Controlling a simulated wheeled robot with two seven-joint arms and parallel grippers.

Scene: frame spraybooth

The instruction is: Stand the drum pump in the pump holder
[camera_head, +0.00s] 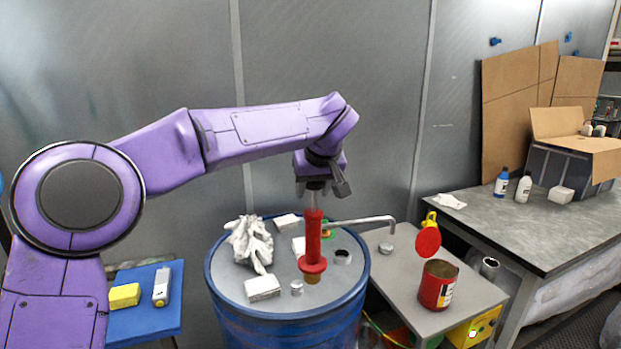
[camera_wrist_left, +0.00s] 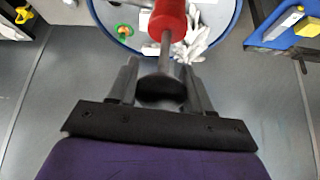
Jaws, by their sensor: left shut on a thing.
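The red drum pump (camera_head: 314,238) stands about upright over the blue drum, with a wide red collar and a brass-coloured piece below it. A thin bent metal pipe runs right from beside its upper body and turns down over the side bench. My left gripper (camera_head: 321,188) is above the pump, shut on its top handle. In the left wrist view, the fingers (camera_wrist_left: 160,95) close around a dark knob on the rod above the red body (camera_wrist_left: 167,18). I cannot make out the pump holder for certain. My right gripper is out of view.
The drum top (camera_head: 235,272) carries a crumpled white rag (camera_head: 250,243), white pads and a dark opening (camera_head: 342,257). A red can (camera_head: 438,285) stands on the grey side bench (camera_head: 400,262). A blue tray (camera_head: 148,325) is at left, a grey worktable (camera_head: 545,230) at right.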

